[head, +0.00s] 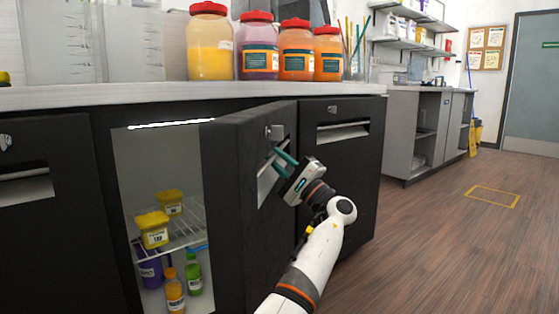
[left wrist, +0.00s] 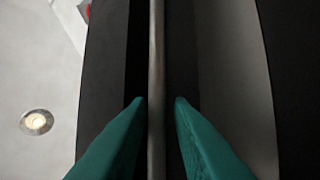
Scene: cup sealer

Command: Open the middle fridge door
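The black middle fridge door (head: 238,165) stands swung out from the counter front in the head view, with the lit interior showing on its left. Its recessed metal handle (head: 267,184) is on the outer face, partly behind my fingers. My left gripper (head: 281,160) is at this handle, with teal fingers pointing to the door. In the left wrist view, the two fingers (left wrist: 160,100) stand on either side of a thin metal edge (left wrist: 156,60) of the handle, with a gap showing, wider on the right. The gripper looks open around it. My right gripper is not in view.
A wire shelf (head: 185,238) inside holds yellow tubs (head: 153,230), with bottles (head: 174,290) below. Closed black doors flank the open one. Large red-lidded jars (head: 209,45) stand on the countertop (head: 130,97). The wooden floor (head: 440,240) at right is clear.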

